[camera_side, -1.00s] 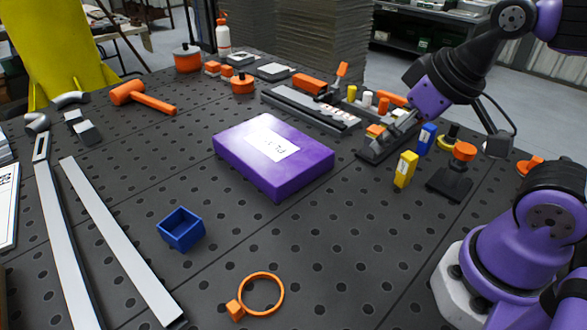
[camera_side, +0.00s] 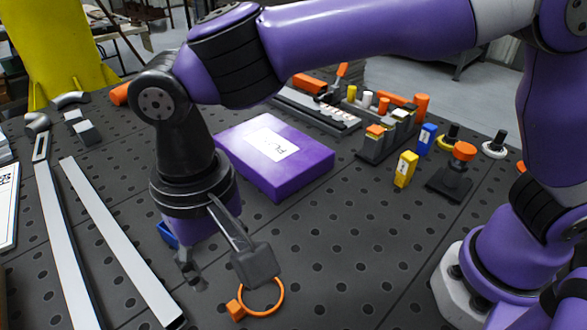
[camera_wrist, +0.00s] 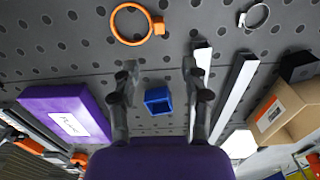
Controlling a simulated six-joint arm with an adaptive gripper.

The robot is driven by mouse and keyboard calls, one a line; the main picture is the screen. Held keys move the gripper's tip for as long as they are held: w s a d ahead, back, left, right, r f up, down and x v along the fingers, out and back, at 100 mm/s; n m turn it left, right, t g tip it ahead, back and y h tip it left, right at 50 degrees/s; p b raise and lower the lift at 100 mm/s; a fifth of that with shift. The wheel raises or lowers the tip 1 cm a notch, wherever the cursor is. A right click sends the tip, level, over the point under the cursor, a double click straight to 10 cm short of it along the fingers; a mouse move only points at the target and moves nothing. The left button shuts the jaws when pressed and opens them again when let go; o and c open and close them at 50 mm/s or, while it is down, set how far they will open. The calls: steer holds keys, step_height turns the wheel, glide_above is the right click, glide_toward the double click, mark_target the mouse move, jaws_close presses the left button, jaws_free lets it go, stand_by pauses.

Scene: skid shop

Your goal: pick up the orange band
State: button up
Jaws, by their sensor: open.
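The orange band (camera_side: 236,311) is a thin ring with a small block on its rim, lying flat on the dark perforated table near the front in the side view. In the wrist view the band (camera_wrist: 157,26) lies at the top, left of centre, beyond my fingertips. My gripper (camera_side: 222,270) points down above the table, just behind and left of the band in the side view, with one finger covering part of the ring's far edge. In the wrist view my gripper (camera_wrist: 160,72) has its fingers spread apart with nothing between the tips.
A small blue bin (camera_side: 167,235) is mostly hidden behind my gripper; the wrist view shows it whole (camera_wrist: 158,103). A purple box (camera_side: 290,178) lies behind. Two metal bars (camera_side: 115,230) lie at left. A silver ring clamp (camera_wrist: 242,20) and cardboard box (camera_wrist: 290,115) show in the wrist view.

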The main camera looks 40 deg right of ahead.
glide_above(233, 306)
step_height(233, 306, down, 5)
steer(key=shift+a+r, duration=0.1)
steer(key=shift+a, duration=0.05)
steer(key=f, duration=0.5)
steer(key=shift+d+f, duration=0.2)
steer(key=shift+f, duration=0.15)
jaws_close()
